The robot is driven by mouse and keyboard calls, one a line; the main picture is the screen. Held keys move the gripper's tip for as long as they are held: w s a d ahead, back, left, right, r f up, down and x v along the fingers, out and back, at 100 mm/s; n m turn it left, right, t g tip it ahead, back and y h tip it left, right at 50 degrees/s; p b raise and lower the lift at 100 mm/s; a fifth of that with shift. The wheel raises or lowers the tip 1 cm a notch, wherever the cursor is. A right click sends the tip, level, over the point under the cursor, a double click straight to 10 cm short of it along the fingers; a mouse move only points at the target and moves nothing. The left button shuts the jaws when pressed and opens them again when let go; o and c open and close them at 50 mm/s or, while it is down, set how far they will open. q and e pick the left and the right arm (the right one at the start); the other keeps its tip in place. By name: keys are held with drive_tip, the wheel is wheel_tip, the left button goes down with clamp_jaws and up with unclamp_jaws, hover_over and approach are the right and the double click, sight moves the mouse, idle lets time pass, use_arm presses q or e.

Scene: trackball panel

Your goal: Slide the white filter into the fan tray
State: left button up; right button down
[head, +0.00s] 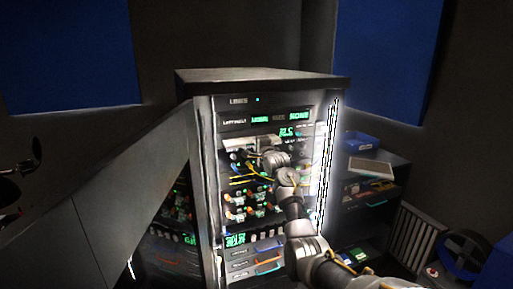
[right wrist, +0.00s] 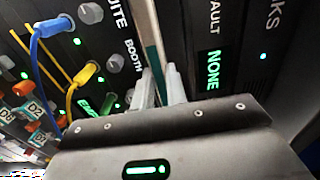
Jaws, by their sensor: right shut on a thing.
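My right gripper (head: 264,148) is at the front of the rack cabinet (head: 262,81), high among its panels. In the right wrist view the fingers (right wrist: 158,80) are shut on a thin, pale slab (right wrist: 148,35) with a teal stripe, seen edge-on. It looks like the white filter. In the head view a pale piece (head: 239,142) shows beside the gripper, partly hidden by it. I cannot clearly make out the fan tray or whether the slab is inside a slot. My left gripper is not in view.
Blue and yellow cables (right wrist: 50,62) hang close by the gripper. The cabinet door (head: 120,200) stands open on the left. A side shelf on the right holds a blue bin (head: 360,142) and a flat tan panel with a pale frame (head: 372,167). A fan (head: 463,252) stands lower right.

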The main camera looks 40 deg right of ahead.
drive_tip(key=shift+w, duration=0.25)
drive_tip(key=shift+w+d+b, duration=0.15)
drive_tip(key=shift+w+b, duration=0.15)
drive_tip(key=shift+b, duration=0.05)
drive_tip(key=shift+b+x, duration=0.55)
drive_tip(key=shift+x, duration=0.25)
drive_tip(key=c, duration=1.3)
unclamp_jaws()
drive_tip(key=shift+c, duration=0.2)
drive_tip(key=shift+s+f, duration=0.1)
drive_tip(key=shift+s, duration=0.4)
drive_tip(key=b+v, duration=0.3)
drive_tip(key=v, duration=0.7)
drive_tip(key=shift+b, duration=0.3)
